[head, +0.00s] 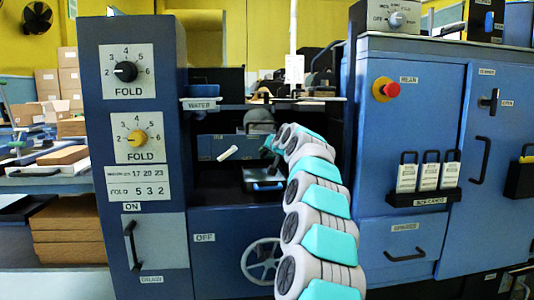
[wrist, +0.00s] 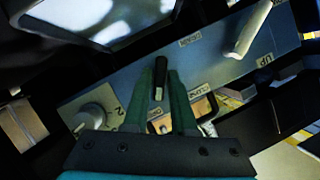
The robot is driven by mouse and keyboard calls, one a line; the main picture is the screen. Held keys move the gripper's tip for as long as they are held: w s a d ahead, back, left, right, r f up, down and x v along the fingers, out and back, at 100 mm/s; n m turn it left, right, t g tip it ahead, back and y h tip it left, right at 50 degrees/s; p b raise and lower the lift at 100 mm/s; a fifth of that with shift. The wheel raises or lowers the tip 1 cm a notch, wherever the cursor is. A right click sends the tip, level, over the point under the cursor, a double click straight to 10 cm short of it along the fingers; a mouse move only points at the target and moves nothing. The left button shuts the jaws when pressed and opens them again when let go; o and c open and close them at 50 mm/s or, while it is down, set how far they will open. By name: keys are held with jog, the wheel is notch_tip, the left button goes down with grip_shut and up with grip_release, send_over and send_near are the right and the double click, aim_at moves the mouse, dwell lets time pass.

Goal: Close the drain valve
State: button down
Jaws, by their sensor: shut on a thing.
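My gripper (wrist: 164,72) is shut on a small black lever handle (wrist: 159,80) in the wrist view. The handle stands out from a blue-grey panel (wrist: 205,65), and its end shows between the green fingers. I take it to be the drain valve's handle. In the head view my gripper (head: 268,148) reaches into the machine's recess at the same panel (head: 215,145). The handle is hidden there, and its exact angle is hard to tell.
A white lever (wrist: 248,30) marked UP sticks out of the panel, also in the head view (head: 228,153). A round knob (wrist: 95,110) is at the left in the wrist view. A tray (head: 262,181) lies below my gripper. A handwheel (head: 262,261) is lower down.

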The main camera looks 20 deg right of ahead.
jog(key=shift+a+n+g+h+b, duration=0.1)
jog(key=shift+n+g+h+b, duration=0.2)
jog(key=shift+n+h, duration=1.15)
jog(key=shift+a+n+g+h+b, duration=0.15)
jog(key=shift+n+g+h+b, duration=0.45)
jog(key=shift+n, duration=1.4)
jog(key=shift+a+n+t+h+b, duration=0.1)
jog(key=shift+n+h+b, duration=0.05)
jog(key=shift+n+h, duration=1.4)
jog(key=shift+w+n, duration=0.1)
jog(key=shift+n, duration=0.2)
jog(key=c, duration=0.8)
grip_release()
jog(key=shift+a, duration=0.1)
jog(key=v, duration=0.7)
jog(key=shift+s+a+r, duration=0.1)
jog(key=shift+s+r, duration=0.05)
jog(key=shift+s, duration=0.2)
